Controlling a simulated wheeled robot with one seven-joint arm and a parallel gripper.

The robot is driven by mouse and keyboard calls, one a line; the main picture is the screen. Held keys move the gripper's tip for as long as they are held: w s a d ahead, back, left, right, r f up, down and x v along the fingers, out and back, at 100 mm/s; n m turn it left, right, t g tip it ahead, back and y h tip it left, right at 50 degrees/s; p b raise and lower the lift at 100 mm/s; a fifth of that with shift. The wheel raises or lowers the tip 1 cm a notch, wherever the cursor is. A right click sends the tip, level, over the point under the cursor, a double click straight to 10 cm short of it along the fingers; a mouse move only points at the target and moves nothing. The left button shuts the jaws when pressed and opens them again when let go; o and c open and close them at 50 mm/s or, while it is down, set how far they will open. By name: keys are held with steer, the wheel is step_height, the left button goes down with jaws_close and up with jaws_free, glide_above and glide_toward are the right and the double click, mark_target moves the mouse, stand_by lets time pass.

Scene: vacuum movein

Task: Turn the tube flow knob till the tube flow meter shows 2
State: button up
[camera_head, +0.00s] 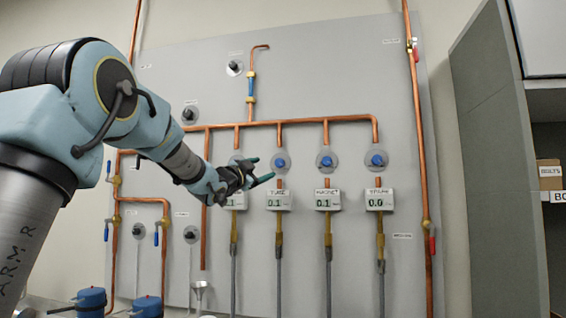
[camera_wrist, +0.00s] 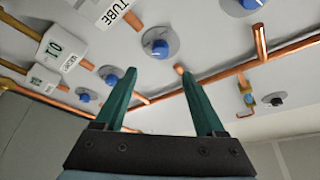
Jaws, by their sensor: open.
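The tube flow meter (camera_head: 278,200) is a white box labelled TUBE on the grey panel and reads about 0.1. The tube flow knob (camera_head: 280,162) is a blue knob on a round grey plate above it. In the wrist view, the tube flow knob (camera_wrist: 160,46) shows just beyond the fingertips, roughly between them, beside the TUBE label (camera_wrist: 119,10). My gripper (camera_head: 263,169) is open and empty, left of the knob in the head view and apparently apart from it. Its two green fingers (camera_wrist: 158,72) are spread wide in the wrist view.
Similar meters stand on both sides: magnet (camera_head: 327,199) reading 0.1, spare (camera_head: 379,199) reading 0.0, and one partly hidden by my gripper. Their blue knobs sit above them. A horizontal copper pipe (camera_head: 300,123) runs over the knobs. A grey cabinet (camera_head: 500,150) stands at right.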

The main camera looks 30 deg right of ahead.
mark_target(278, 163)
steer(key=p+x, duration=0.5)
steer(key=x, duration=0.5)
steer(key=shift+w+d, duration=0.1)
steer(key=shift+w, duration=0.05)
jaws_close()
